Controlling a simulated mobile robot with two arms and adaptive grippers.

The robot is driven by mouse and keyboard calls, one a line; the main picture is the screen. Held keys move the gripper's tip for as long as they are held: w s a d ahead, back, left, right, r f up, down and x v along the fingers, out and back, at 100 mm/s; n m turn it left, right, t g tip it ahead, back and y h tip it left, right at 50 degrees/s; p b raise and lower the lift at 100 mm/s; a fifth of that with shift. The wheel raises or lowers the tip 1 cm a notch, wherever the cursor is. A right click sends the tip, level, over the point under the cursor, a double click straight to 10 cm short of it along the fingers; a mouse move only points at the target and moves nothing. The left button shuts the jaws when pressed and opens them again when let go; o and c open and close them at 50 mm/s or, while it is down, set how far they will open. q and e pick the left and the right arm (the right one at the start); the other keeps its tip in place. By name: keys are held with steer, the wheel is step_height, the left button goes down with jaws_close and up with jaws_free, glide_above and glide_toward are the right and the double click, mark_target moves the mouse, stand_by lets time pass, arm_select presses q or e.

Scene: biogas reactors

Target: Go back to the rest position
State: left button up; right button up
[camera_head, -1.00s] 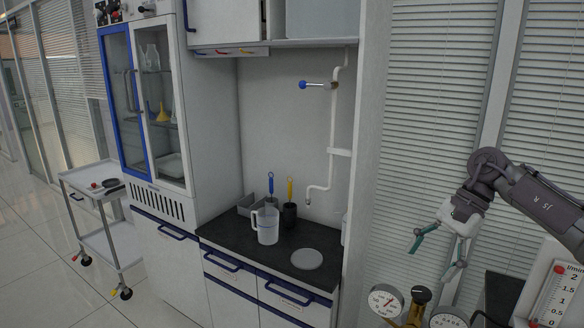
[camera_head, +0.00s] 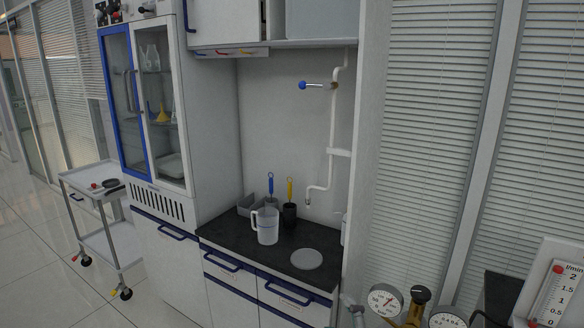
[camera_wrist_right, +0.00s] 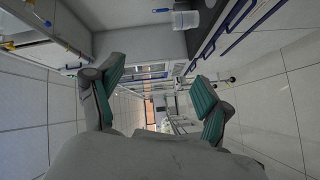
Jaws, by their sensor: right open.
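My right gripper (camera_wrist_right: 158,92) shows in the right wrist view with its two green-padded fingers spread wide. Nothing is between the fingers, and they touch nothing that I can see. In the head view the right arm no longer shows at the right side. My left gripper is in neither view. The task names no other object.
A black counter (camera_head: 268,257) holds a clear jug (camera_head: 266,226), a dark cup with brushes (camera_head: 289,214) and a round grey disc (camera_head: 306,259). A pressure gauge (camera_head: 386,300) and a flow meter (camera_head: 557,296) stand at lower right. A trolley (camera_head: 93,172) stands left; floor there is clear.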

steer(key=s+d+f+m+g+h, duration=0.4)
steer(key=s+d+f+m+g, duration=0.4)
steer(key=s+f, duration=0.4)
steer(key=s+d+f+m+g, duration=0.2)
steer(key=s+f+m+g, duration=0.15)
steer(key=s, duration=0.55)
steer(key=s+d+f+m+g, duration=0.1)
steer(key=s+f+m+g, duration=0.2)
steer(key=s, duration=0.5)
steer(key=s+d+f+b+x, duration=0.1)
steer(key=s+b+x, duration=0.2)
steer(key=x, duration=1.1)
steer(key=s+d+b+x, duration=0.1)
steer(key=s+b+x, duration=0.15)
steer(key=x, duration=1.15)
steer(key=s+d+f+b, duration=0.1)
steer(key=s+f+b, duration=0.1)
steer(key=s+f, duration=0.7)
steer(key=s+d+f+g+b, duration=0.1)
steer(key=s+f+b, duration=0.1)
steer(key=s+f, duration=0.7)
step_height(320, 180, down, 5)
steer(key=shift+d+h, duration=0.4)
